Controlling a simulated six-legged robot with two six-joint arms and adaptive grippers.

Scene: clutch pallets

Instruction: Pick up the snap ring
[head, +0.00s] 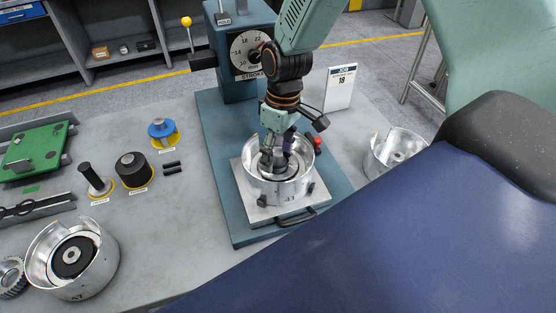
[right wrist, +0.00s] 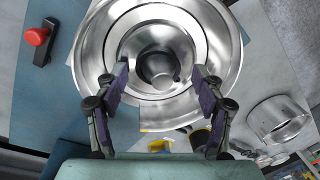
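A silver clutch drum (head: 262,192) stands open side up on a light metal plate (head: 258,208) on the teal press base. My right gripper (head: 274,153) points down into the drum's opening. In the right wrist view, my right gripper (right wrist: 161,80) is open, its two dark pads apart on either side of the drum's centre hub, with nothing between them that I can see held. Concentric metal rings show inside the drum (right wrist: 88,58). I cannot tell which of them is the snap ring. My left gripper is not in view.
The press (head: 240,85) with its dial stands behind the drum. Another drum (head: 98,265) with a black centre is at front left, and an open drum (head: 385,157) is at right. A blue-topped part (head: 160,129), black parts (head: 133,168) and a green tray (head: 35,152) are left.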

